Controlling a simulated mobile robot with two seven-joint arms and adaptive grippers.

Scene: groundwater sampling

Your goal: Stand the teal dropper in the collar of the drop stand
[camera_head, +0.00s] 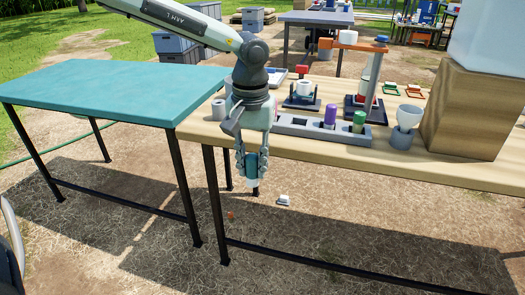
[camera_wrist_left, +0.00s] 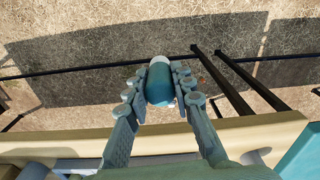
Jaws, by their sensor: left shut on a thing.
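The teal dropper (camera_head: 252,177) is between the fingertips of my left gripper (camera_head: 252,163), which is shut on it. It hangs about upright in front of the wooden table's near edge, over the ground. In the left wrist view the teal dropper (camera_wrist_left: 159,85) shows a white end, with the fingers on both sides. Two dark-based stands are on the table: a low one with a white cup-like part and a red knob (camera_head: 302,93), and a taller one with a clear tube (camera_head: 369,80). I cannot tell which has the collar. My right gripper is not in view.
A grey rack (camera_head: 294,124) holds a purple-capped vial (camera_head: 330,116) and a green-capped vial (camera_head: 359,121). A white funnel (camera_head: 408,116) sits in a grey cup near a large wooden block (camera_head: 478,110). The teal table (camera_head: 110,88) at left is bare.

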